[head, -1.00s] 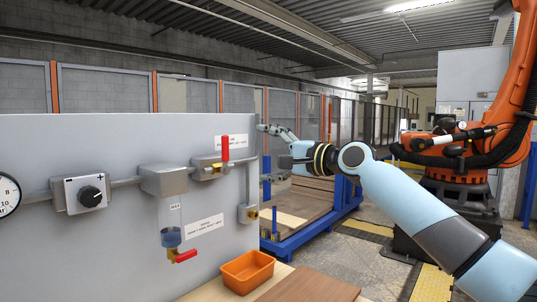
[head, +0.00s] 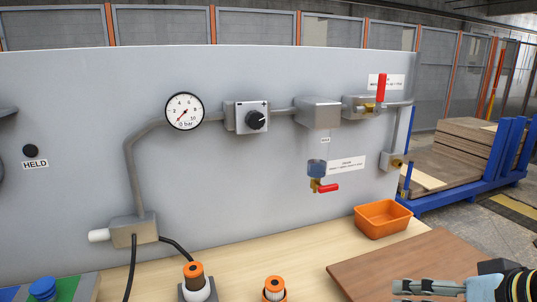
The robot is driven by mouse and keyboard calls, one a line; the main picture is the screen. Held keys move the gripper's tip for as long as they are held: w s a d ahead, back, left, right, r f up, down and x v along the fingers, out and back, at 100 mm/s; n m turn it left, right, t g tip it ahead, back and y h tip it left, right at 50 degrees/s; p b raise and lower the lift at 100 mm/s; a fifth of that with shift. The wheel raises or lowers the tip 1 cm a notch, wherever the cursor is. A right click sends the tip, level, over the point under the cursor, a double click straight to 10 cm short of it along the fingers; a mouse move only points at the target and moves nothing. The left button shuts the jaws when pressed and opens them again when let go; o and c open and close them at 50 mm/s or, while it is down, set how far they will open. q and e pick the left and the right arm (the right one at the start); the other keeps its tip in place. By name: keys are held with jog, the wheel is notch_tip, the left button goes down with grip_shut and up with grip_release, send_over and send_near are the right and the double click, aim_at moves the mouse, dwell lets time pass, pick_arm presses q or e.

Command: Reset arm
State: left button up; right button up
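My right gripper (head: 430,289) shows at the lower right corner of the head view, pointing left over the brown board (head: 400,262). The frame's bottom edge cuts it off, so I cannot tell whether its fingers are apart. I see nothing held in it. Most of my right arm is outside the frame. My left gripper is not in view.
A grey panel (head: 80,130) carries a gauge (head: 184,111), a black knob (head: 255,121) and red-handled valves (head: 381,88). An orange bin (head: 383,219) stands by the board on the pale bench (head: 250,262). Orange-topped cylinders (head: 194,275) stand at the front. A blue cart (head: 470,187) stands right.

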jog(key=s+d+f+n+g+h, duration=0.2)
jog(key=s, duration=0.6)
jog(key=s+d+f+n+g+h, duration=0.1)
jog(key=s+g+h, duration=0.1)
jog(key=s, duration=0.7)
notch_tip(320, 180, down, 31)
jog(key=d+g+b, duration=0.1)
jog(key=d+b, duration=0.1)
jog(key=b, duration=0.4)
jog(key=s+d+f+g+b, duration=0.1)
jog(key=s+f+b, duration=0.5)
jog(key=s+f, duration=1.4)
notch_tip(320, 180, down, 4)
jog(key=shift+d+r+g+y, duration=0.2)
jog(key=shift+d+g+y, duration=0.1)
jog(key=shift+g, duration=0.1)
